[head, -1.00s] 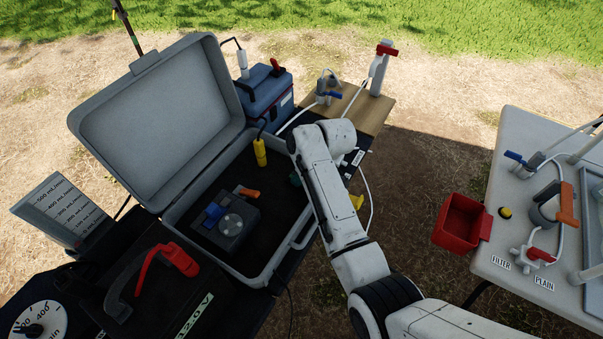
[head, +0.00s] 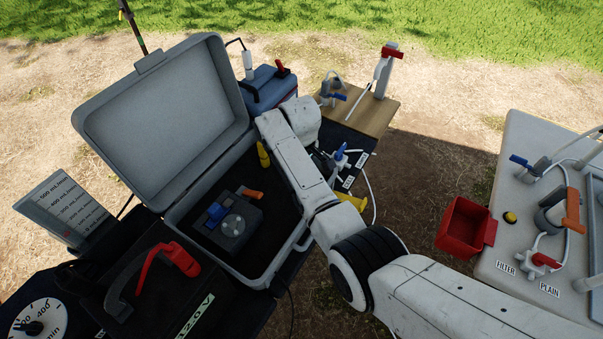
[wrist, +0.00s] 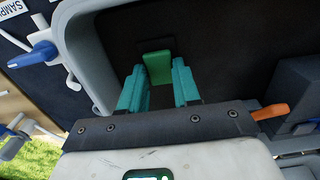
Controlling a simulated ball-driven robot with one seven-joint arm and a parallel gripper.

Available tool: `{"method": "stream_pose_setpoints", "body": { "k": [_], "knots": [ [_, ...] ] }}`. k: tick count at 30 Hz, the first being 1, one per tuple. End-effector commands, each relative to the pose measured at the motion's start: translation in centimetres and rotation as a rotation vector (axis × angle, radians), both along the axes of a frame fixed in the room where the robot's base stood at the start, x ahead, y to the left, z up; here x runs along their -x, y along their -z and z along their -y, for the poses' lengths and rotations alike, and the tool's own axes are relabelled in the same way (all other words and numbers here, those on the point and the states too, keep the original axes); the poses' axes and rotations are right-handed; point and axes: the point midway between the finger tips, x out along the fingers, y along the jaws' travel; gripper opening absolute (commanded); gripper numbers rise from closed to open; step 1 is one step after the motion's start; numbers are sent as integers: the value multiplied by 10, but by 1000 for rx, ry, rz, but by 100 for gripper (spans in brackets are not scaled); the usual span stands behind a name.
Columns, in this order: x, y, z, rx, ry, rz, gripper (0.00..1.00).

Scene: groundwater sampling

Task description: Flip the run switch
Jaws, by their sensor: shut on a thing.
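My gripper (wrist: 160,85) shows in the wrist view with two teal fingers on either side of a green block (wrist: 158,66), shut on it. The block is inside the open grey case, against its dark lining. In the head view my arm hides the gripper and the block. A dark control box (head: 226,220) sits in the case, with a blue part (head: 215,212), a round grey dial (head: 232,226) and an orange lever (head: 252,194). In the wrist view the orange lever (wrist: 270,112) is to the right, apart from the fingers. No label shows which part is the run switch.
The raised case lid (head: 165,120) stands at the left, and the case rim (wrist: 82,60) is close to my gripper. A yellow part (head: 263,154) is in the case. A blue-handled valve (head: 340,152) is right of the case. A red bin (head: 462,225) hangs at the right table.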

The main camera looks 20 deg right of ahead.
Motion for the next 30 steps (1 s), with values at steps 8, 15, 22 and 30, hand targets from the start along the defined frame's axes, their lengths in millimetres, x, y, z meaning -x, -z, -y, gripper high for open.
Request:
{"method": "stream_pose_setpoints", "body": {
  "k": [8, 15, 22, 30],
  "knots": [
    [0, 0, 0, -1, 0, 2, 50],
    [0, 0, 0, -1, 0, 2, 57],
    [-1, -13, 0, -1, 0, 4, 57],
    [-2, -62, -1, -1, -1, 5, 57]
  ]
}}
